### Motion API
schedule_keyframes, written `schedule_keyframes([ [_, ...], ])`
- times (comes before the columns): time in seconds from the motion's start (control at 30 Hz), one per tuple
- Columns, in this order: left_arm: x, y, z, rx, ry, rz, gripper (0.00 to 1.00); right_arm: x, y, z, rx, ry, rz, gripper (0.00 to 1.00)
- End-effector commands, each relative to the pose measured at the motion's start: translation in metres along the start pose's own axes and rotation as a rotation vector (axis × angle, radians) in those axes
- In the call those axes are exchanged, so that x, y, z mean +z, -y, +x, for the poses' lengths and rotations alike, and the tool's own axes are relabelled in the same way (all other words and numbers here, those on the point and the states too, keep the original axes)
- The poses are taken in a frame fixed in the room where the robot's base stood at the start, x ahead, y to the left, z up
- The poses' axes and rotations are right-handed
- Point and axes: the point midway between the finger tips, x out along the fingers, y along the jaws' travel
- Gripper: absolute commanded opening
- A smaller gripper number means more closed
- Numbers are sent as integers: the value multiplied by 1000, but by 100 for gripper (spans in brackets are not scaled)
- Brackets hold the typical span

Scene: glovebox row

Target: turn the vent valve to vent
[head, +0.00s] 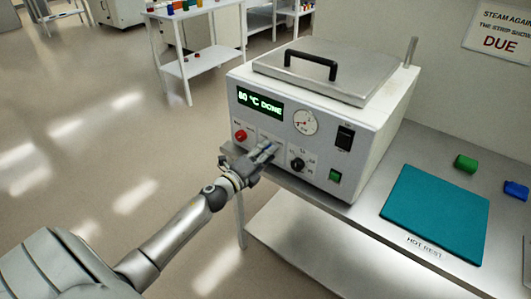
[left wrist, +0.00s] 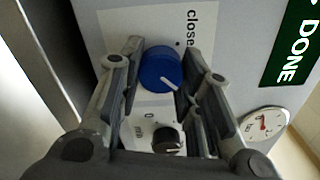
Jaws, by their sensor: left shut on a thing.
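The vent valve shows in the left wrist view as a round blue knob (left wrist: 160,68) with a white pointer line. A label beside it reads "close", partly cut off by my finger. The pointer slants towards the right finger in that view. My left gripper (head: 266,152) reaches the front panel of the white steriliser (head: 330,125). In the left wrist view its fingers (left wrist: 160,85) stand on both sides of the blue knob, shut on it. In the head view the gripper hides most of the knob. My right gripper is not in view.
A teal mat (head: 435,212) lies right on the bench.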

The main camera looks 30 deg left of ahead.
Motion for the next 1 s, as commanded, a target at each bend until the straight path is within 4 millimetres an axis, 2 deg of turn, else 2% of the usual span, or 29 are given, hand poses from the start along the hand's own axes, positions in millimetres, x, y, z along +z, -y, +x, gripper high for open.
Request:
schedule_keyframes([
  [0.07, -1, -2, -1, 3, -3, 2, 9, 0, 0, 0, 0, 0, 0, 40],
  [0.1, -1, -2, -1, 3, -3, 1, 38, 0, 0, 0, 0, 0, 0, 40],
  [0.23, -1, -1, 0, 2, -2, 1, 54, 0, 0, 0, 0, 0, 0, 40],
  [0.53, 0, -1, 0, 1, -1, 0, 54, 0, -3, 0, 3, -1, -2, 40],
  [0.67, 0, -1, -6, 2, -1, -1, 54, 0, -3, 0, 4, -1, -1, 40],
  [0.77, -1, -2, -18, 3, -2, 0, 54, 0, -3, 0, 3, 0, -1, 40],
  [1.0, -1, -2, -61, 5, -1, -3, 54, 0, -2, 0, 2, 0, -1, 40],
])
